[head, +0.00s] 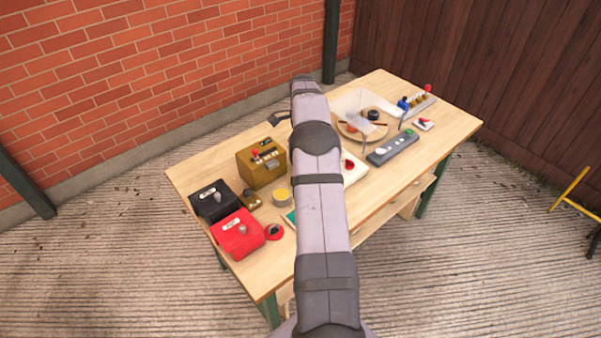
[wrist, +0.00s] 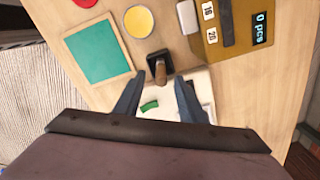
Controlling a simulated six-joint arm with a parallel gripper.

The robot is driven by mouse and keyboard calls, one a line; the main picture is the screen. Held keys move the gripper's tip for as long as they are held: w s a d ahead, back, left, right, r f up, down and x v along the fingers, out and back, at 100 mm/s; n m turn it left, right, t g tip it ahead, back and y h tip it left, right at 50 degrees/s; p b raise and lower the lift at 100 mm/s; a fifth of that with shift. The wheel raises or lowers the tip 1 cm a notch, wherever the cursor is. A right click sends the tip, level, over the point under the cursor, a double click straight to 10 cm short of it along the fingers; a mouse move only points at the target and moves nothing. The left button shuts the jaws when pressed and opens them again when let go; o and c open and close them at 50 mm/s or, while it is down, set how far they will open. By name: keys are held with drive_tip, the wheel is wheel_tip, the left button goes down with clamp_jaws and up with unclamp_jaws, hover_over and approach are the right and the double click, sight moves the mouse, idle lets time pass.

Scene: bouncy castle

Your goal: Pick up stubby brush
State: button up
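The stubby brush appears to be the small dark block with a brown wooden handle (wrist: 159,65) in the wrist view. It lies on the table between the yellow-topped tin and a white tray. My gripper (wrist: 160,80) is open and empty, its two dark fingers spread either side of the brown handle in the picture. Whether the fingers are level with it or still above it, I cannot tell. In the head view my arm covers this part of the table, and the brush does not show.
The yellow-topped tin (wrist: 139,21), a teal board (wrist: 98,50) and a brass counter box (wrist: 232,30) lie close around. The white tray (wrist: 178,98) holds a green piece. A black box (head: 213,201), a red box (head: 238,235) and a grey remote-like bar (head: 393,148) stand on the wooden table (head: 360,212).

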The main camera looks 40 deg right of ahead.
drive_tip(key=shift+w+a+f+p, duration=0.1)
drive_tip(key=shift+f+p, duration=0.35)
drive_tip(key=shift+f, duration=0.85)
drive_tip(key=shift+w+a+f+p, duration=0.1)
drive_tip(key=shift+f+p, duration=0.35)
drive_tip(key=shift+f, duration=0.85)
clamp_jaws()
